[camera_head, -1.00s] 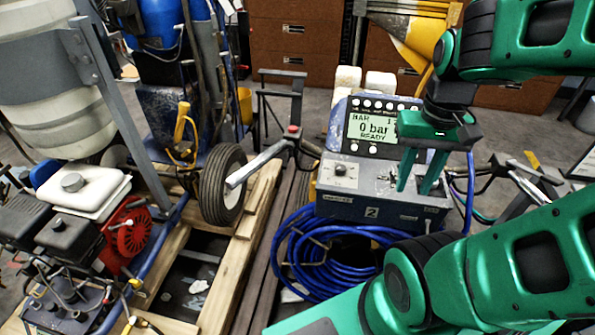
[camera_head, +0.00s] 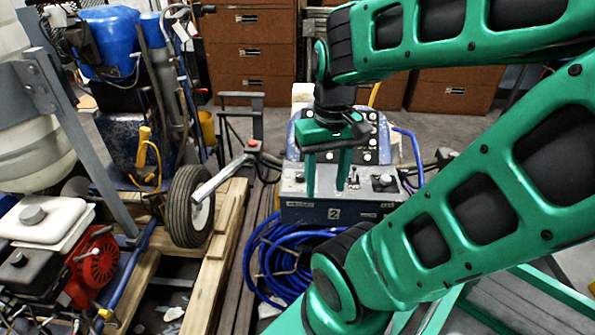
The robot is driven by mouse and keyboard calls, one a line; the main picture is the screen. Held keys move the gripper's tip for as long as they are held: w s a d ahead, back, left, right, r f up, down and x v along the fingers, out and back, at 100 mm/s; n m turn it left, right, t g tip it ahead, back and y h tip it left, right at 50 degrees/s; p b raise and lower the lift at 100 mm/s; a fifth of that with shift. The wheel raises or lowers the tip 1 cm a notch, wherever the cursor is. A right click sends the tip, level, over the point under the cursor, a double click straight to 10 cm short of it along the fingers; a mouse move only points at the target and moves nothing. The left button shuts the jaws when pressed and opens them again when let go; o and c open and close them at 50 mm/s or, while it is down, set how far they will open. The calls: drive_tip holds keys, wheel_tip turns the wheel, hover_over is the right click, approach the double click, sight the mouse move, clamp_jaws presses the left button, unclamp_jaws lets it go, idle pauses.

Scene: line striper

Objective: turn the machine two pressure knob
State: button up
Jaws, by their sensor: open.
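Machine two is a grey-blue control box marked "2" (camera_head: 310,214), standing on the floor in the middle of the view. Another small knob (camera_head: 299,177) is at the left, partly beside a finger. I cannot read which one is the pressure knob. My green gripper (camera_head: 326,190) is open, fingers pointing down, in front of the panel between the two knobs. It hides most of the display. Whether the fingertips touch the panel I cannot tell; nothing is between them.
A coiled blue hose (camera_head: 268,262) lies before the box. A black-tyred wheel (camera_head: 189,207) and wooden pallet (camera_head: 215,262) are at left, with a red engine (camera_head: 95,265) further left. Brown drawer cabinets (camera_head: 250,55) stand behind. My arm covers much of the right side.

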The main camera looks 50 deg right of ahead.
drive_tip(key=w+d+n, duration=0.6)
drive_tip(key=w+n, duration=0.1)
drive_tip(key=w, duration=0.3)
drive_tip(key=n, duration=0.7)
hover_over(300, 174)
wheel_tip(300, 174, down, 5)
wheel_tip(300, 174, down, 11)
drive_tip(key=shift+r, duration=0.2)
drive_tip(key=c, duration=1.1)
drive_tip(key=shift+o, duration=0.2)
